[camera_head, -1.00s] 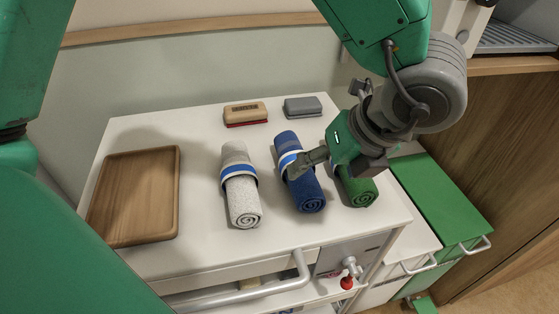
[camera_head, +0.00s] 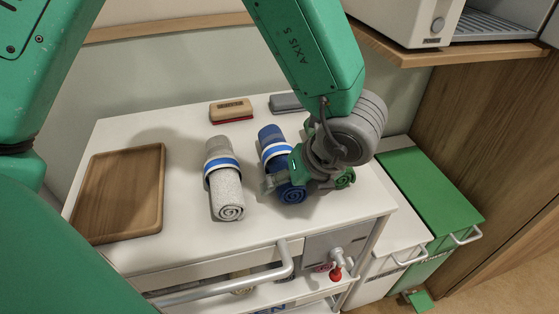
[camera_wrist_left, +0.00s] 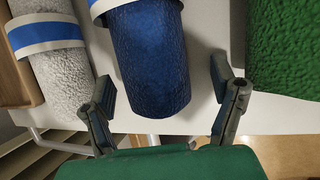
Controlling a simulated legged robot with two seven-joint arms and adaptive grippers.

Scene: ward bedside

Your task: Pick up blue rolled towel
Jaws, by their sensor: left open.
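The blue rolled towel (camera_head: 270,136) lies on the white cart top with a white-and-blue band around it. It fills the middle of the left wrist view (camera_wrist_left: 150,60). My left gripper (camera_head: 290,184) is open over the near end of this towel. In the left wrist view its two fingers (camera_wrist_left: 164,88) stand apart, one on each side of the blue roll, with no clear contact. The wrist partly hides the blue towel in the head view. My right gripper is not in view.
A grey-white rolled towel (camera_head: 227,192) lies left of the blue one, and a green rolled towel (camera_head: 346,179) lies right, mostly hidden. A wooden tray (camera_head: 119,234) is at the left. Brushes (camera_head: 231,110) lie at the back. A rail handle (camera_head: 284,262) runs along the front.

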